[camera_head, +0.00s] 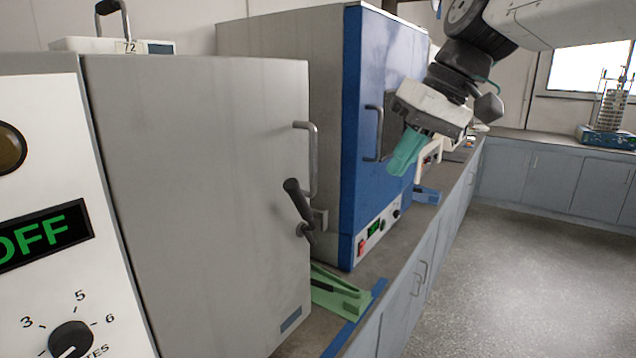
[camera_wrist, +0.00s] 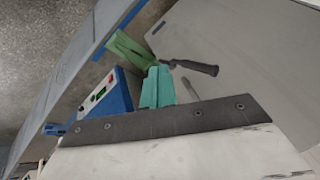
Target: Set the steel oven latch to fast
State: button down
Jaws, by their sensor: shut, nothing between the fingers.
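The steel oven (camera_head: 200,190) is the grey box on the bench in the left half of the head view. Its latch (camera_head: 301,203) is a dark-gripped lever on a bracket at the right side of its front, tilted with the grip toward the upper left. The latch also shows in the wrist view (camera_wrist: 195,67), near the grey oven door (camera_wrist: 245,50). My gripper (camera_head: 403,160) is shut and empty, with teal fingers, in front of the blue oven and apart from the latch.
A blue oven (camera_head: 350,60) with a vertical handle stands behind the steel oven. A green tool-like object (camera_head: 338,292) lies on the bench below the latch. A panel reading OFF (camera_head: 45,235) is at the near left. The floor (camera_head: 530,270) at right is clear.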

jog(key=w+a+r+n+y, duration=0.1)
jog(key=w+a+r, duration=0.3)
jog(key=w, duration=0.2)
jog(key=shift+n+y, duration=0.4)
jog(key=shift+w, duration=0.1)
send_near(304, 218)
jog(key=w+a, duration=0.2)
jog(key=shift+s+a+f, duration=0.2)
jog(key=shift+f, duration=0.2)
jog(key=shift+s+a+f, duration=0.15)
jog(key=shift+a+f, duration=0.05)
jog(key=shift+f, duration=0.2)
